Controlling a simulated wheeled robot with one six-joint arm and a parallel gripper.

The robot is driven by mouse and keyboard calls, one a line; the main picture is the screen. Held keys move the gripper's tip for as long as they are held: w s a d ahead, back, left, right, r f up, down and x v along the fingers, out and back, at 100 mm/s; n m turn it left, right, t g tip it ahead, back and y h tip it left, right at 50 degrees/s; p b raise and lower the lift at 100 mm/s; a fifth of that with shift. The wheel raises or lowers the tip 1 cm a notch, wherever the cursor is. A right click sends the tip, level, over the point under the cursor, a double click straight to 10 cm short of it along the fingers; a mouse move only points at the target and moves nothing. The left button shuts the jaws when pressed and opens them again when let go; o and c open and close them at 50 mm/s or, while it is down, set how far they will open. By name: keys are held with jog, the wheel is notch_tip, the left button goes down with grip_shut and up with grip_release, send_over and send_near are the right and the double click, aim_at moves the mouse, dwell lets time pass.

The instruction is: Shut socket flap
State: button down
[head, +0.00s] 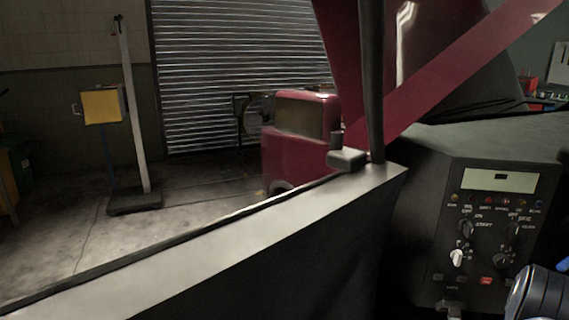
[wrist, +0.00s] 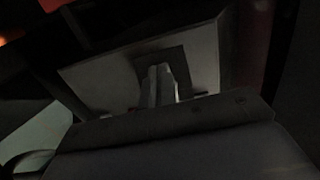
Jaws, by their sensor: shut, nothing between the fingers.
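In the wrist view, my gripper (wrist: 161,70) shows as two pale narrow fingers, closed together and holding nothing. Behind the fingertips is a dark square patch (wrist: 182,57) on a pale grey panel (wrist: 95,79). The patch may be the socket or its flap, but the view is too dark to tell, and I cannot tell whether the fingers touch it. In the head view, the black control box (head: 420,205) stands at the right. No socket flap can be made out clearly there, and my fingers are out of that view.
The box has a display (head: 499,180), coloured lights and several knobs. A long grey-topped barrier (head: 250,245) crosses the foreground. A red machine (head: 300,145) and a dark post (head: 372,90) stand beyond. A yellow box (head: 103,106) is at the left; the floor there is open.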

jog(key=shift+w, duration=0.1)
jog(key=shift+w+r, duration=0.2)
jog(key=shift+r, duration=0.1)
jog(key=shift+w+d+b, duration=0.1)
jog(key=shift+w+b, duration=0.1)
jog(key=shift+b, duration=0.1)
jog(key=shift+w+d, duration=0.1)
jog(key=shift+w, duration=0.35)
jog(key=shift+w+b, duration=0.1)
jog(key=shift+b, duration=0.2)
